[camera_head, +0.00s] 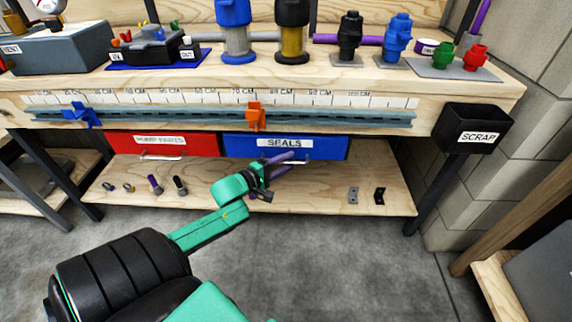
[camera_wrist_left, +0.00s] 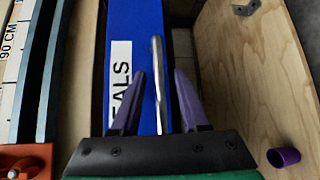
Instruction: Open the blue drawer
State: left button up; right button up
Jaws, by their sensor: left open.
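The blue drawer (camera_head: 328,148), labelled SEALS, hangs under the workbench; its front looks level with the red drawer beside it. Its metal bar handle (camera_wrist_left: 157,52) runs along the blue front in the left wrist view. My left gripper (camera_head: 289,161) is open in front of the drawer. In the left wrist view its two purple fingers (camera_wrist_left: 159,74) lie on either side of the handle, with gaps visible on both sides. In the head view the fingers partly hide the handle. My right gripper is not in view.
The red drawer (camera_head: 163,144) is left of the blue one. A blue-grey rail (camera_head: 340,118) with orange and blue clamps runs above. A lower shelf (camera_head: 325,200) holds small parts. A black scrap bin (camera_head: 470,128) hangs at the right. The floor in front is clear.

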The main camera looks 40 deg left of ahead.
pick_arm(q)
grip_shut()
dwell(1.4)
